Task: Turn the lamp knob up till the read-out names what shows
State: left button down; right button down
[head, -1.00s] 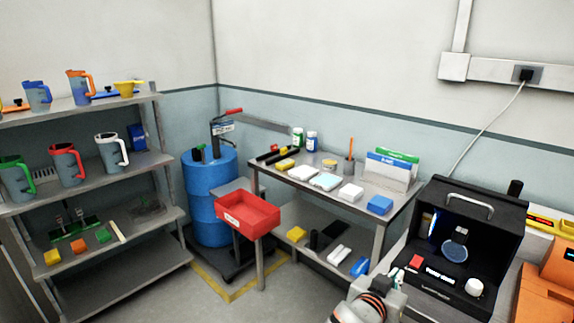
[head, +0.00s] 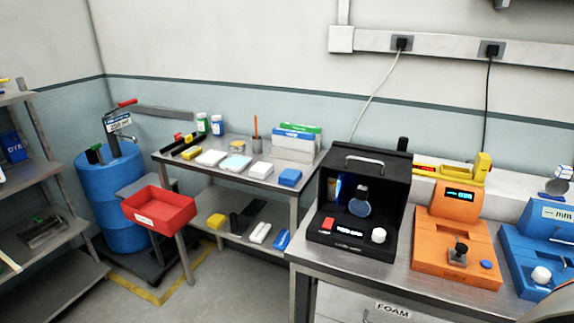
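A black open-fronted box (head: 378,168) with a handle on top stands on the metal bench at centre right. Inside it a round disc (head: 359,208) stands upright, with a blue-white glow to its left. On its front ledge are a red block (head: 328,224), a small dark read-out (head: 352,231) with lettering too small to read, and a white knob (head: 378,235). Nothing marks which knob is the lamp knob; a white knob (head: 541,274) also sits on the blue device. Neither of my grippers is in view.
An orange device (head: 460,225) with a lit display and a blue device (head: 545,245) stand right of the box on the bench (head: 400,275). A side table (head: 225,172), red bin (head: 160,208) and blue drum (head: 108,190) stand to the left. Some floor shows between.

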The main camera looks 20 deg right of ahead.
aim_at(378, 235)
jog(key=z, duration=1.25)
